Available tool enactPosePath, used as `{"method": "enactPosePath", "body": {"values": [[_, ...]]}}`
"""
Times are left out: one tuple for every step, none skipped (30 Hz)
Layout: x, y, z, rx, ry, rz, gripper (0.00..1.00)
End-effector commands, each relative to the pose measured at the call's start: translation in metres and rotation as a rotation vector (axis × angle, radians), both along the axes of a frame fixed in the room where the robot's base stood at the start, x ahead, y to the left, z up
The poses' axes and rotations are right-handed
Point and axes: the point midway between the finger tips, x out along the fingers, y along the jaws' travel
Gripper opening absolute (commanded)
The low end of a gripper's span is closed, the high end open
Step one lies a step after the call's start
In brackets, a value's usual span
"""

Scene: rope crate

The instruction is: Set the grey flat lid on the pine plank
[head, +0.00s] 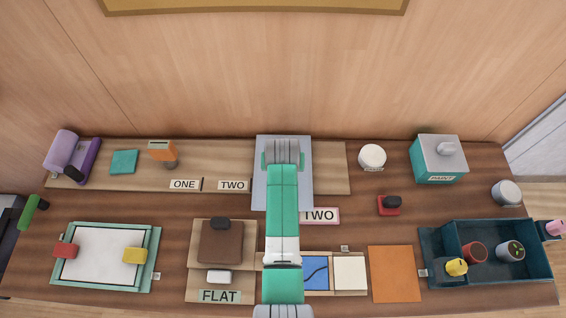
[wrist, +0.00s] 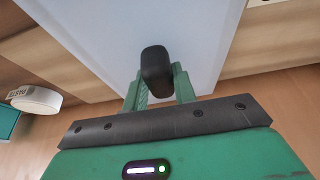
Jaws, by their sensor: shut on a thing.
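The grey flat lid (head: 262,188) is a pale rectangular sheet, seen under my arm in the head view. It fills much of the wrist view (wrist: 95,35), with a black knob (wrist: 156,68) on it. My gripper (wrist: 157,88) is shut on that knob, one green finger on each side; it also shows in the head view (head: 282,155). The pine plank (head: 225,158) is long and pale, along the back of the table. The lid overlaps its right part and reaches past its front edge. I cannot tell whether they touch.
On the plank are a purple item (head: 70,152), a teal square (head: 124,161), an orange-topped item (head: 162,152) and ONE and TWO labels. Right of it are a white round tin (head: 372,156) and a teal box (head: 438,160). A dark teal crate (head: 430,250) stands front right.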

Motion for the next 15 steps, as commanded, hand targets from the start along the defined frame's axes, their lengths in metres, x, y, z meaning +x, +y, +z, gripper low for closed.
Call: {"method": "enactPosePath", "body": {"values": [[0.0005, 0.0, 0.0015, 0.0, -0.001, 0.0, 0.0], [0.0004, 0.0, 0.0016, 0.0, -0.001, 0.0, 0.0], [0.0004, 0.0, 0.0016, 0.0, -0.001, 0.0, 0.0], [0.0003, 0.0, 0.0015, 0.0, -0.001, 0.0, 0.0], [0.0003, 0.0, 0.0015, 0.0, -0.001, 0.0, 0.0], [0.0004, 0.0, 0.0015, 0.0, -0.001, 0.0, 0.0], [0.0004, 0.0, 0.0012, 0.0, -0.001, 0.0, 0.0], [0.0002, 0.0, 0.001, 0.0, -0.001, 0.0, 0.0], [0.0002, 0.0, 0.0005, 0.0, -0.001, 0.0, 0.0], [0.0003, 0.0, 0.0001, 0.0, -0.001, 0.0, 0.0], [0.0003, 0.0001, -0.0003, 0.0, -0.001, 0.0, 0.0], [0.0003, 0.0001, -0.0011, 0.0, -0.001, 0.0, 0.0], [0.0003, 0.0001, -0.0015, 0.0, -0.001, 0.0, 0.0], [0.0003, 0.0001, -0.002, 0.0, -0.001, 0.0, 0.0], [0.0002, 0.0001, -0.0026, 0.0, -0.001, 0.0, 0.0]]}}
